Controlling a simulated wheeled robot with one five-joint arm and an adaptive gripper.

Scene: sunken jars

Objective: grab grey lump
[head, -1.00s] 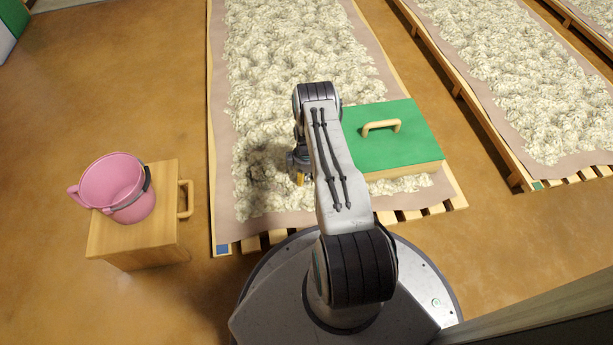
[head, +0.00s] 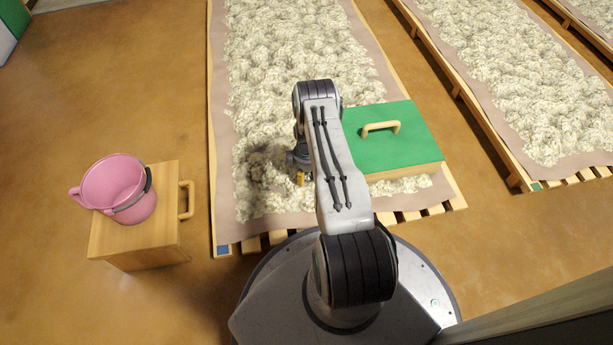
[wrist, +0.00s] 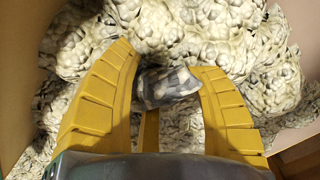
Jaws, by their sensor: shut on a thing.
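In the wrist view, the grey lump (wrist: 168,87) is pale and dark mottled. It sits between the tips of my gripper's yellow fingers (wrist: 166,82), which are shut on it, with the pale bed material just behind. In the head view, my gripper (head: 300,179) is low over the near part of the pale, lumpy bed (head: 295,60), left of the green-topped box. My arm and gripper hide the lump there. A darker grey patch (head: 262,163) shows in the bed just left of my gripper.
A green-topped box (head: 390,150) with a wooden handle stands on the bed, close right of my arm. A pink bucket (head: 117,187) stands on a wooden box (head: 140,237) at the left. Bare floor (head: 130,80) lies between. Another bed (head: 520,90) runs at the right.

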